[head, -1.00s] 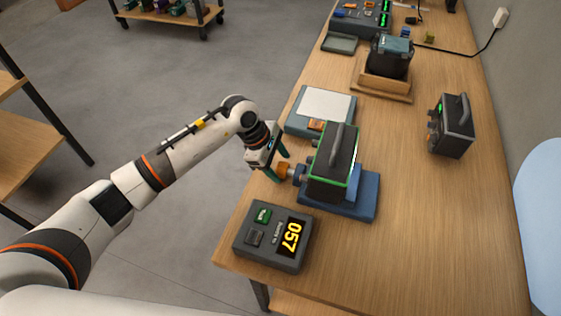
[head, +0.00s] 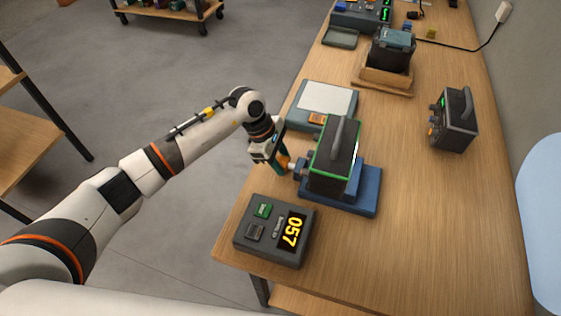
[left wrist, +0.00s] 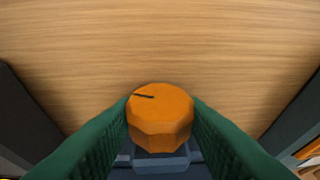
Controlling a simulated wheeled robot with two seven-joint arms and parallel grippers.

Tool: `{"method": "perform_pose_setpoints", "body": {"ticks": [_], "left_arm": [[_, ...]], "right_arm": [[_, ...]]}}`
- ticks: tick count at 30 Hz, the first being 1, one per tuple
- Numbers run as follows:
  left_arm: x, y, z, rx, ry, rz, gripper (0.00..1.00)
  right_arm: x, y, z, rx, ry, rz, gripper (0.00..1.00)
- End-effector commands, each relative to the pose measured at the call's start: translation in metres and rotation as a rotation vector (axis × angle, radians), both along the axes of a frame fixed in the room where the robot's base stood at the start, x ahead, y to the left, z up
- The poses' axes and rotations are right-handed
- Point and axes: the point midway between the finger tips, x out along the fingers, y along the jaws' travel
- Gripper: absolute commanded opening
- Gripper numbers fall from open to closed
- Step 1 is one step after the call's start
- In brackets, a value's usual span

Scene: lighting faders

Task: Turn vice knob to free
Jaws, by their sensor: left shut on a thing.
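The vice (head: 352,196) is blue and stands at the table's left edge, with a dark box with a green edge and a handle (head: 334,157) in it. The orange vice knob (left wrist: 160,116) shows in the left wrist view between the two green fingers. A dark mark on its top face points left and slightly up. In the head view the knob is mostly hidden by my left gripper (head: 279,165). My left gripper is shut on the knob, with a finger on each side. My right gripper is not in view.
A dark display box (head: 274,232) reading 057 stands in front of the vice. A grey-blue scale-like device (head: 325,98) lies behind it. A second dark box (head: 454,121) stands at the right. The table's middle right is clear.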

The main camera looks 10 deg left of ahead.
Motion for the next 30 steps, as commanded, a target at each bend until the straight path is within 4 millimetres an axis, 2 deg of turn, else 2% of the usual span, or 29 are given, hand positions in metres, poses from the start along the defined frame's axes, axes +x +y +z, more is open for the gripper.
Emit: {"method": "perform_pose_setpoints", "body": {"ticks": [1, 7, 20, 21, 24, 30], "left_arm": [[0.004, 0.0, -0.007, 0.011, 0.041, 0.001, 0.16], [0.005, -0.001, -0.006, 0.043, 0.208, 0.001, 0.16], [0.004, 0.0, 0.0, 0.055, 0.268, 0.002, 0.16], [0.004, 0.0, 0.0, 0.055, 0.268, 0.002, 0.42], [0.004, 0.0, 0.0, 0.054, 0.267, 0.001, 0.58], [0.004, -0.001, 0.0, 0.054, 0.266, 0.0, 0.6]], "right_arm": [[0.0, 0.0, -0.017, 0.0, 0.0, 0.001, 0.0], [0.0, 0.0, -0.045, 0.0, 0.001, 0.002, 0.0], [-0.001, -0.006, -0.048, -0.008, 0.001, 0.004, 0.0], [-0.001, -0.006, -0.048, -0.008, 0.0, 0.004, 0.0], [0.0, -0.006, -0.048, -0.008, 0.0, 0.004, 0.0], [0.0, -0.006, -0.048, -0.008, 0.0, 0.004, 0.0]]}}
